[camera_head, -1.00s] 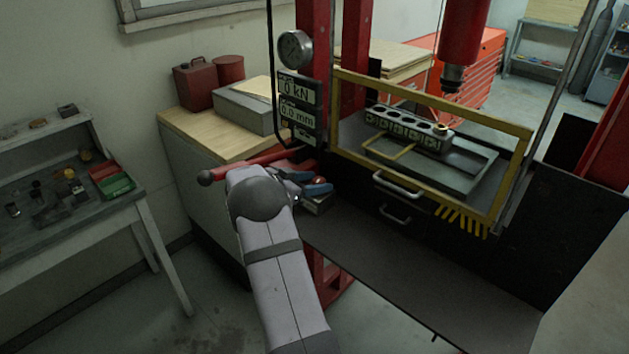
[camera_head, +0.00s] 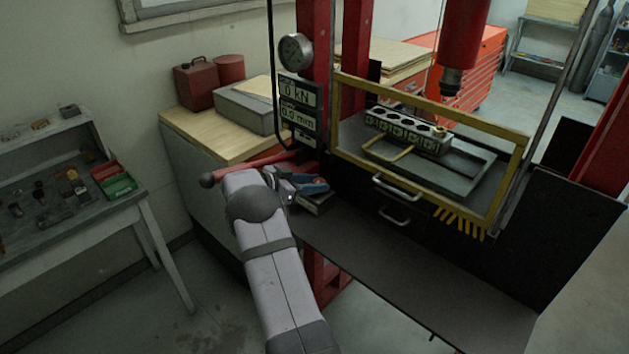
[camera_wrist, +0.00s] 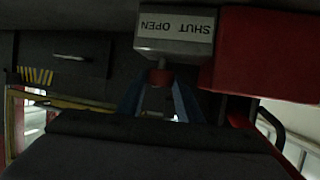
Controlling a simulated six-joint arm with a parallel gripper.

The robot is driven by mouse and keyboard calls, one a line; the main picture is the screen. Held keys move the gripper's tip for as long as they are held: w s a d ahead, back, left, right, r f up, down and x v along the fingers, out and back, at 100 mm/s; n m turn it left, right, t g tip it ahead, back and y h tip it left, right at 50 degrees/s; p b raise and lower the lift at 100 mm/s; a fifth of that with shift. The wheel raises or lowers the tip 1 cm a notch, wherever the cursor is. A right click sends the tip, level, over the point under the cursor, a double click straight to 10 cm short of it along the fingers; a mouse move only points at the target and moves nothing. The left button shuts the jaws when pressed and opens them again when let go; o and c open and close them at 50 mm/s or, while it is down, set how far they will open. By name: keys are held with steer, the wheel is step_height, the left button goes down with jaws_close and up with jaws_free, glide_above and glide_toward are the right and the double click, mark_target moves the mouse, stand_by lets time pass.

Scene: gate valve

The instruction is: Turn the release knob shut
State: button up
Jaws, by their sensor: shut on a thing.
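The release knob (camera_wrist: 161,77) is small and red in the wrist view. It sits on a short stem at a grey block with a white label (camera_wrist: 174,27) reading "SHUT" and "OPEN", which appears upside down. My gripper (camera_wrist: 159,92) has its two blue fingers on either side of the knob and is shut on it. In the head view my gripper (camera_head: 308,184) is at the press's left column, by the grey block (camera_head: 316,204). There the knob is hidden by the fingers. I cannot read the knob's angle.
A red pump handle (camera_head: 240,168) runs just behind my wrist. A yellow guard frame (camera_head: 430,100) closes the press bay, with drawer handles (camera_head: 398,187) below it. A wooden-topped cabinet (camera_head: 205,133) stands to the left. A dark ledge (camera_head: 400,265) in front is clear.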

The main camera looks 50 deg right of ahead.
steer(key=shift+r, duration=0.15)
steer(key=o, duration=1)
steer(key=shift+o, duration=0.2)
step_height(320, 180, up, 10)
steer(key=b, duration=0.3)
